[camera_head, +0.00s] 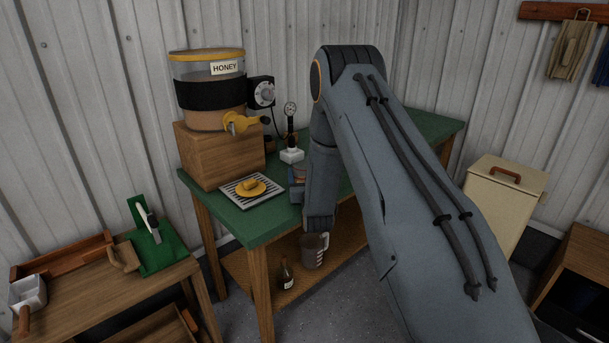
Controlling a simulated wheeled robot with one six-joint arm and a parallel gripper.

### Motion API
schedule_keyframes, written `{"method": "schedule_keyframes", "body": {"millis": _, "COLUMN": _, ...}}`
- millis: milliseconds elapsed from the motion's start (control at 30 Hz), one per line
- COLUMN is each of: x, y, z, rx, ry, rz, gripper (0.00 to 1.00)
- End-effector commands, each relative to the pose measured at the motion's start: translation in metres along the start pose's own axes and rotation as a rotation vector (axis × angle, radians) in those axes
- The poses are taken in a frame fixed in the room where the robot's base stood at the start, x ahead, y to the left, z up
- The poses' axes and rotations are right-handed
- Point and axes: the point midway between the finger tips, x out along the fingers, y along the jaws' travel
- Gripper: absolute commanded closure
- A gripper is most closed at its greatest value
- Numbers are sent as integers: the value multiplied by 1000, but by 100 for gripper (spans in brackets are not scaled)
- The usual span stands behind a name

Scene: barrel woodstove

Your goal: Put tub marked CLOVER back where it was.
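No CLOVER marking is readable in the head view, so I cannot tell which thing is that tub. My arm comes in from the lower right, bends at the top and hangs down over the green-topped table (261,222). My gripper (296,190) is mostly hidden by my wrist, at the table's front edge. A small brownish round thing (299,173) shows just left of my wrist, partly covered. It may be a tub, and I cannot tell whether my gripper touches it. The fingertips are not clear.
A honey tank (212,112) with a yellow tap stands on a wooden block (216,158). A slatted tray (269,195) bears a yellow piece (246,186). A gauge on a stand (291,135) is behind. A measuring jug (314,250) and bottle (286,275) are on the lower shelf.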

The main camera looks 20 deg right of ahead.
Motion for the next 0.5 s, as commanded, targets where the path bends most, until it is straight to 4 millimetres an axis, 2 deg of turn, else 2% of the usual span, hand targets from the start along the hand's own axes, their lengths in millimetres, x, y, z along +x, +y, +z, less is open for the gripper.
{"method": "schedule_keyframes", "body": {"millis": 167, "x": 0, "y": 0, "z": 4, "rx": 0, "ry": 0, "rz": 0, "gripper": 62}}
{"method": "schedule_keyframes", "body": {"millis": 200, "x": 0, "y": 0, "z": 4, "rx": 0, "ry": -1, "rz": 0, "gripper": 28}}
{"method": "schedule_keyframes", "body": {"millis": 300, "x": 0, "y": 0, "z": 3, "rx": 0, "ry": -1, "rz": 0, "gripper": 13}}
{"method": "schedule_keyframes", "body": {"millis": 500, "x": 0, "y": 0, "z": 3, "rx": 0, "ry": -1, "rz": 0, "gripper": 13}}
